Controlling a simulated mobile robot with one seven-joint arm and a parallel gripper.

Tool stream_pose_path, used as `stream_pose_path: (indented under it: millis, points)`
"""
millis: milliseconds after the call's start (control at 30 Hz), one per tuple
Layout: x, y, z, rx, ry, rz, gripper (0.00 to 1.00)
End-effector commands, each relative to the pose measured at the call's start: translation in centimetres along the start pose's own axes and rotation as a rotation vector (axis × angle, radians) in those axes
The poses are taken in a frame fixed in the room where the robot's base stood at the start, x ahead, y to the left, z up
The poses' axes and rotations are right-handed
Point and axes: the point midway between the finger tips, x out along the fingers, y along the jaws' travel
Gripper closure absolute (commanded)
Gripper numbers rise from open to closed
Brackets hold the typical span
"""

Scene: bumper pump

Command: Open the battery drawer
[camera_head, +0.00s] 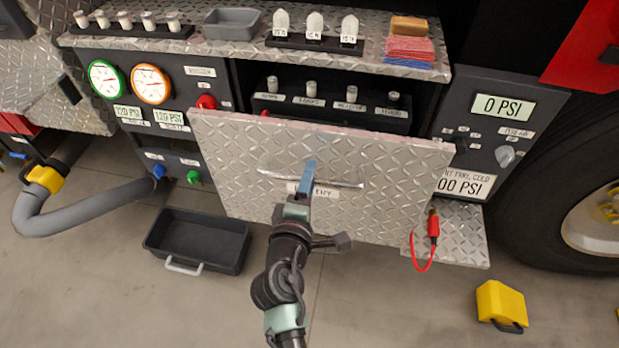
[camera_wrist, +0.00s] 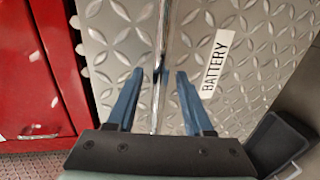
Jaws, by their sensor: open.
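The battery drawer (camera_head: 235,165) has a silver diamond-plate front and stands out from the cabinet face, with its top edge in front of the dark opening. Its bar handle (camera_head: 345,184) runs across the front, and the BATTERY label (camera_wrist: 215,63) shows beside the bar in the wrist view. My gripper (camera_head: 308,178) is at the middle of the handle. In the wrist view, the open blue fingers (camera_wrist: 160,78) lie on either side of the bar, with gaps visible. In the head view, my gripper hides part of the label and handle.
A black tray (camera_head: 195,240) lies on the floor at left, near a grey hose (camera_head: 85,207). A red clip with cable (camera_head: 433,228) hangs at the lower right. A yellow case (camera_head: 501,305) and a large tire (camera_head: 540,200) are at right. Floor in front is mostly clear.

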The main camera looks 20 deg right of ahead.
Motion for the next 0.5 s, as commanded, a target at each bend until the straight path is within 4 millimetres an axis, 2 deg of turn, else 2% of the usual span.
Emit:
stream_pose_path:
  millis: [367,500]
  points:
    - [0.62,0.02,0.0,0.0,0.0,0.0,0.48]
    - [0.6,0.02,-0.01,0.0,0.0,0.0,0.72]
